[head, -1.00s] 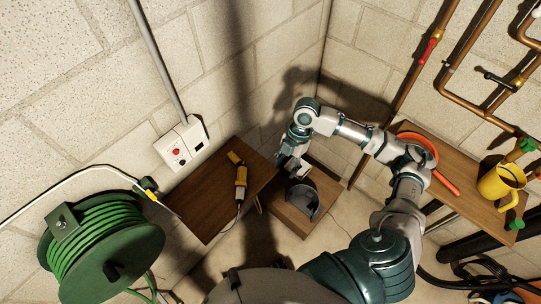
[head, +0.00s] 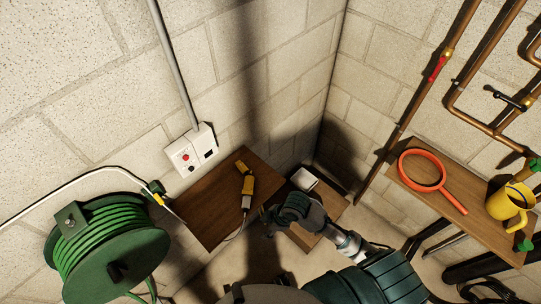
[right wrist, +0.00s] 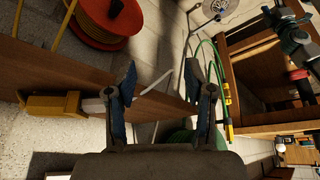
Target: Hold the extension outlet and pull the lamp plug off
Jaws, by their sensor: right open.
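A yellow piece with a dark band (head: 247,184) lies on the brown wooden board. A pale section and a thin cable come from its near end. It also shows at the left of the right wrist view (right wrist: 52,104). A small green-and-yellow connector (head: 157,194) meets the white cable above the green reel. I cannot tell for sure which pieces are the extension outlet and lamp plug. My right gripper (head: 268,214) is beside the board, right of the yellow piece's near end. Its fingers (right wrist: 163,92) are apart, with nothing gripped. My left gripper is out of view.
The green cable reel (head: 112,250) stands at the left. A white wall socket box (head: 191,150) with a red button is above the board (head: 205,210). Pipes run along the right wall.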

